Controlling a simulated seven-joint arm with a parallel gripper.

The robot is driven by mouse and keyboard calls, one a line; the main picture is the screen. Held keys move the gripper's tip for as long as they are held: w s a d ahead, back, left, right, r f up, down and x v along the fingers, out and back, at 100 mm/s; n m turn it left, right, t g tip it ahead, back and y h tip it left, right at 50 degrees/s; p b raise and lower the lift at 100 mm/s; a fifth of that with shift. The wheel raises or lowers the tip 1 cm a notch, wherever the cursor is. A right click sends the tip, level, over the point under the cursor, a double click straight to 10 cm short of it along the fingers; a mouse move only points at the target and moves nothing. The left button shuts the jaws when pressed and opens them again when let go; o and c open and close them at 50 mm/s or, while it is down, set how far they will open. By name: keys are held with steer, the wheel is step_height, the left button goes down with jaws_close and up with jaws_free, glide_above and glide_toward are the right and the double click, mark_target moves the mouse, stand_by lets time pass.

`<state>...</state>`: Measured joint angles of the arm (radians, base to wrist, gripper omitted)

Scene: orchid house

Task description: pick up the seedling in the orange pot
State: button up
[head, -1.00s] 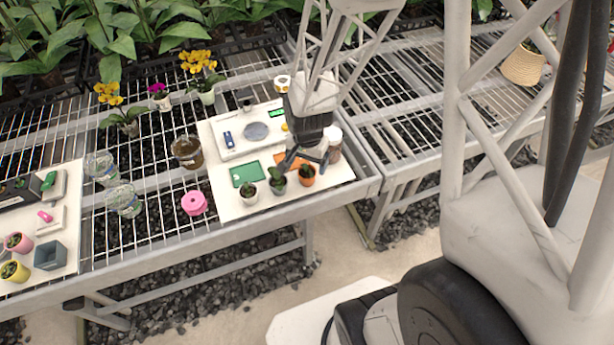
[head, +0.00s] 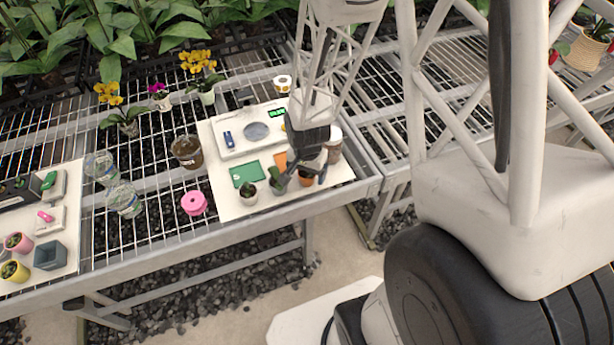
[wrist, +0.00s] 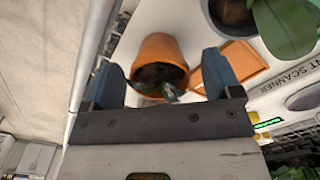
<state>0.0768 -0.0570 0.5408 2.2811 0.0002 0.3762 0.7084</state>
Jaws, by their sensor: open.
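The orange pot (head: 306,182) stands near the front right corner of the white board, mostly hidden by my gripper in the head view. In the wrist view the orange pot (wrist: 158,50) shows its open top, with the dark green seedling (wrist: 168,91) in it. My gripper (head: 300,178) points down over this pot. In the wrist view its two blue-grey fingers (wrist: 160,68) are apart, one on each side of the pot, with a small gap showing on both sides. I cannot tell how far the fingertips reach down beside it.
A green card (head: 246,173), an orange card (head: 281,160), a scale (head: 250,131) and a brown-white jar (head: 334,150) are close by.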

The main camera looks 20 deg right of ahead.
mark_target(307, 175)
stand_by(0.4)
steer(key=c, duration=1)
steer(key=shift+r, duration=0.2)
steer(key=shift+r, duration=0.85)
steer(key=shift+s+r, duration=0.15)
steer(key=shift+r, duration=0.7)
steer(key=s, duration=1)
steer(key=s+a+r, duration=0.1)
steer(key=s, duration=0.4)
steer(key=shift+s+a+r, duration=0.1)
steer(key=shift+s, duration=0.2)
